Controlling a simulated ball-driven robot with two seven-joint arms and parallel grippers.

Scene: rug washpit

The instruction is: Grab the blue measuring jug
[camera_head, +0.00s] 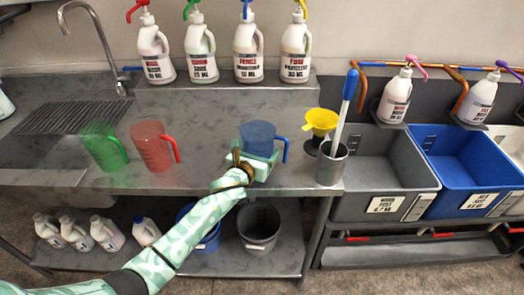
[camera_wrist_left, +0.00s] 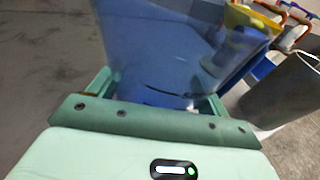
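The blue measuring jug (camera_head: 258,138) is a see-through tub with a blue handle on its right side, at the front of the steel counter in the head view. My left gripper (camera_head: 260,160) is at the jug, with a pale green finger on either side of its lower part. In the left wrist view the jug (camera_wrist_left: 160,50) fills the space between the fingers (camera_wrist_left: 155,100). I cannot tell whether both fingers press on it, or whether its base touches the counter. My right gripper is not in view.
A red jug (camera_head: 152,147) and a green jug (camera_head: 103,148) stand left on the counter (camera_head: 210,178). A yellow funnel (camera_head: 320,121) and a grey beaker (camera_head: 331,165) holding a blue-handled tool stand close right. Several pump bottles (camera_head: 202,55) line the back shelf.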

